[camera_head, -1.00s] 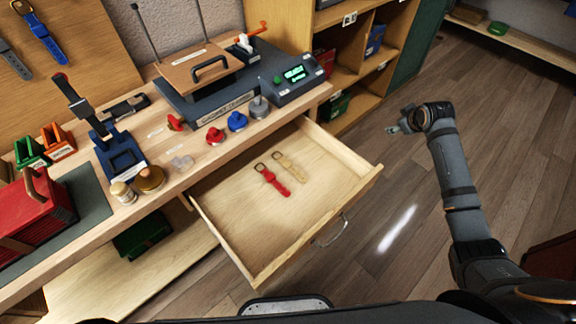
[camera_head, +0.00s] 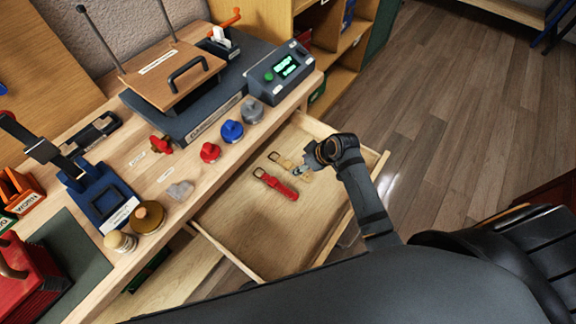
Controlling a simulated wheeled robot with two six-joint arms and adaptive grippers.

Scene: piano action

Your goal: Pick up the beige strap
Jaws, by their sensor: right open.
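The beige strap (camera_head: 284,162) lies in the open drawer (camera_head: 229,217), its buckle end toward the back left. Its other end is partly hidden by my right gripper (camera_head: 301,170). The right gripper is open and sits over the drawer at the strap's right end; I cannot tell whether it touches the strap. A red strap (camera_head: 275,187) with a dark buckle lies just in front of the beige one. My left gripper is not in view.
The workbench (camera_head: 188,189) holds a press (camera_head: 175,70), a control box with a green display (camera_head: 285,72), red, blue and grey knobs, and a blue stand (camera_head: 100,193). The drawer's front and right walls rise near my right arm. Open floor lies to the right.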

